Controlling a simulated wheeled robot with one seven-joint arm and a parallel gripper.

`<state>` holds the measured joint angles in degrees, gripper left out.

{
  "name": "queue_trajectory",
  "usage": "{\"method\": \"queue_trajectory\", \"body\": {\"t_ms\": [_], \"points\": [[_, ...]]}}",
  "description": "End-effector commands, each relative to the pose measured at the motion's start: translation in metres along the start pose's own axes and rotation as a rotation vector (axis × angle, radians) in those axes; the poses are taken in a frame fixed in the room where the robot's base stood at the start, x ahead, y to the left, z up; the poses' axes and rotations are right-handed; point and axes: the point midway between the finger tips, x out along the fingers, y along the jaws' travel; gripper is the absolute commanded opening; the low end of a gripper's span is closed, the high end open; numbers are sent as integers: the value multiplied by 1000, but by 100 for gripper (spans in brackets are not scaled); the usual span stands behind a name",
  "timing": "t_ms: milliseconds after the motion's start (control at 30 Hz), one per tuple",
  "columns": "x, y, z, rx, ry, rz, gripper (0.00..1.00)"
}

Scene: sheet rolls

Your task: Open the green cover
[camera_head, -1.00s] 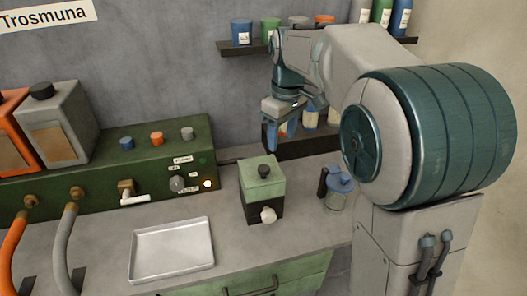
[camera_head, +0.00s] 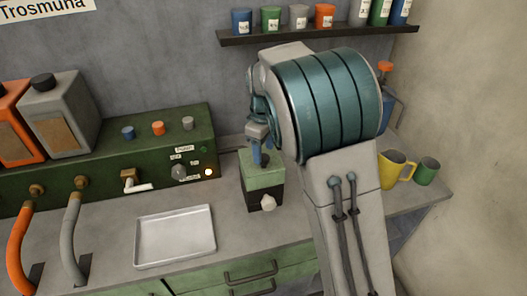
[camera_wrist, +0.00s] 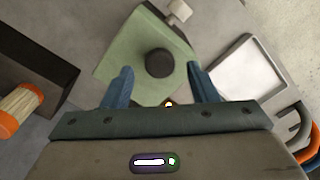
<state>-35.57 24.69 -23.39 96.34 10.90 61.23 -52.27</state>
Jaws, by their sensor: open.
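The green cover (camera_head: 262,178) is the pale green top of a dark box on the counter, with a black round knob in its middle. It lies flat on the box, and a white knob (camera_head: 268,202) sticks out of the box's front. In the wrist view the green cover (camera_wrist: 125,58) and its black knob (camera_wrist: 159,63) lie ahead of my gripper (camera_wrist: 161,78). My gripper is open and empty, its two blue fingers spread to either side of the knob's line. In the head view my gripper (camera_head: 261,153) hangs over the cover, partly hidden by my arm.
A metal tray (camera_head: 175,236) lies left of the box. A green panel (camera_head: 100,150) with a tap and knobs stands behind it. A yellow mug (camera_head: 395,168) and a green cup (camera_head: 427,171) stand at the right. A shelf (camera_head: 300,36) of containers hangs above.

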Motion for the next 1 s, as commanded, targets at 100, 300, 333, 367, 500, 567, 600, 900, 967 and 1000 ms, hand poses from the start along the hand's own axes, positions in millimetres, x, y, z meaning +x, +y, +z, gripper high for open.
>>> {"method": "queue_trajectory", "body": {"t_ms": [100, 300, 333, 367, 500, 567, 600, 900, 967, 1000], "points": [[13, 0, 0, 0, -1, -1, 53], [20, 0, 0, 1, 0, 0, 53], [20, 0, 0, 1, 0, 0, 53], [20, 0, 0, 1, 0, 0, 53], [20, 0, 0, 1, 0, 0, 53], [20, 0, 0, 1, 0, 0, 37], [20, 0, 0, 1, 0, 0, 26], [19, 1, 0, 1, 1, 0, 0], [17, 2, -1, 2, 2, 1, 0], [16, 3, -2, 3, 3, 1, 0]]}}
